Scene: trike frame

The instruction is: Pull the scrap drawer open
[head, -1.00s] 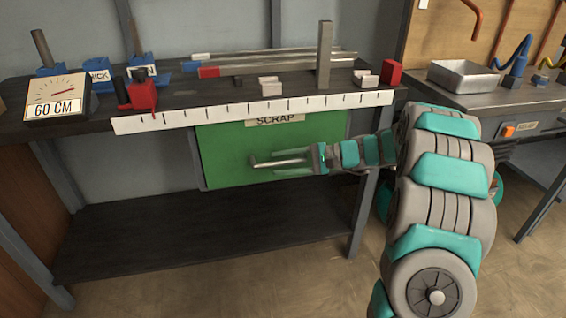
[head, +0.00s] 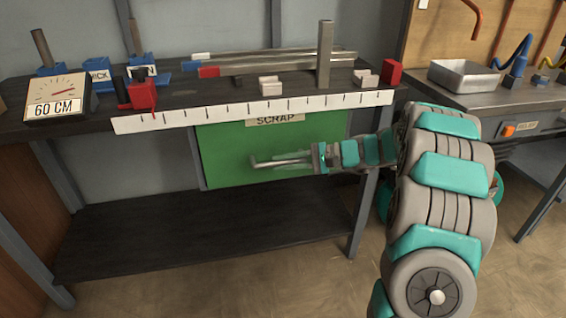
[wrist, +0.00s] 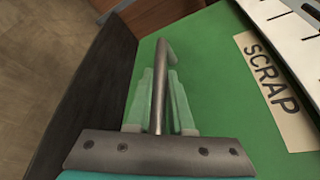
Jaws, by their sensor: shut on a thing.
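The scrap drawer (head: 225,150) has a green front under the workbench, flush or nearly so, and carries a SCRAP label (head: 275,119). The drawer front also shows in the wrist view (wrist: 215,85) with its label (wrist: 272,90). A metal bar handle (head: 265,161) runs sideways across the front; in the wrist view the handle (wrist: 163,70) passes between the pale green fingers. My gripper (head: 290,162) comes from the right and is shut on the handle. In the wrist view my gripper (wrist: 160,95) has a finger on each side of the bar.
The workbench top above holds a 60 CM gauge (head: 57,97), a white ruler edge (head: 250,108), a red block (head: 391,72) and metal stock. A dark lower shelf (head: 200,228) lies below the drawer. A second bench with a metal tray (head: 463,77) stands at right.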

